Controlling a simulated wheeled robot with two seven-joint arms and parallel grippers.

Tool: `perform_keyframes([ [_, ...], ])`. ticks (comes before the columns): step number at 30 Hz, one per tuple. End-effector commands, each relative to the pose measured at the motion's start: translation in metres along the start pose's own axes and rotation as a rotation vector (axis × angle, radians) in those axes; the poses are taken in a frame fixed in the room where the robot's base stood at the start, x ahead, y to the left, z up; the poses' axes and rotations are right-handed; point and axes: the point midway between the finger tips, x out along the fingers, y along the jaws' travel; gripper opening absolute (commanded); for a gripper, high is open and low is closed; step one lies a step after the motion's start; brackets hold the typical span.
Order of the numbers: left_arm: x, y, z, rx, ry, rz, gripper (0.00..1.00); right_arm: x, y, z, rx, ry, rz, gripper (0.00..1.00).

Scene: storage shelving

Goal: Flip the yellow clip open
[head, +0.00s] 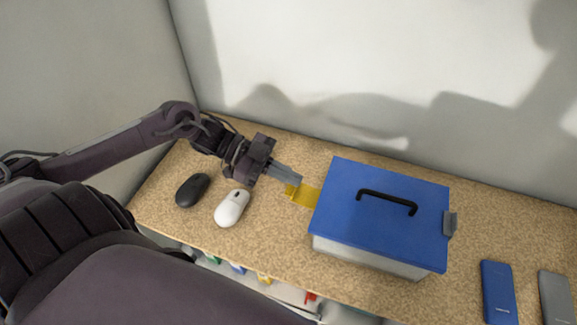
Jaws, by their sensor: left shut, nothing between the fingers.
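A box with a blue lid (370,228), a black handle (387,203) and a pale lower body (368,258) stands on the shelf. The yellow clip (304,195) sticks out from the box's left side, toward my left gripper. My left gripper (298,180) is shut and empty, with its fingertips at the clip's outer end. I cannot tell whether they touch it. A grey clip (449,224) is on the box's right side. My right gripper is not in view.
A black mouse (192,190) and a white mouse (232,207) lie left of the box. A blue phone (498,292) and a grey phone (556,298) lie at the right. Walls bound the back and left. Small coloured items show below the shelf's front edge.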

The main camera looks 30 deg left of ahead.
Motion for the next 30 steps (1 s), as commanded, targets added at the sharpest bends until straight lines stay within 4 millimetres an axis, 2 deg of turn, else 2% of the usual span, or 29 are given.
perform_keyframes([
  [6,-0.036,-0.001,-0.005,-0.004,-0.005,-0.003,0.00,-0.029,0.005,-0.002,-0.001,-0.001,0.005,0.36],
  [13,-0.069,-0.001,-0.002,-0.001,-0.001,-0.001,0.00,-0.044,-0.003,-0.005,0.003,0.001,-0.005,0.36],
  [19,-0.076,-0.001,0.000,0.002,0.002,-0.001,0.00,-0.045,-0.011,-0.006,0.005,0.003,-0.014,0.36],
  [30,-0.076,-0.001,0.000,0.002,0.002,-0.001,0.00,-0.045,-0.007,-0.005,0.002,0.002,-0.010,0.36],
])
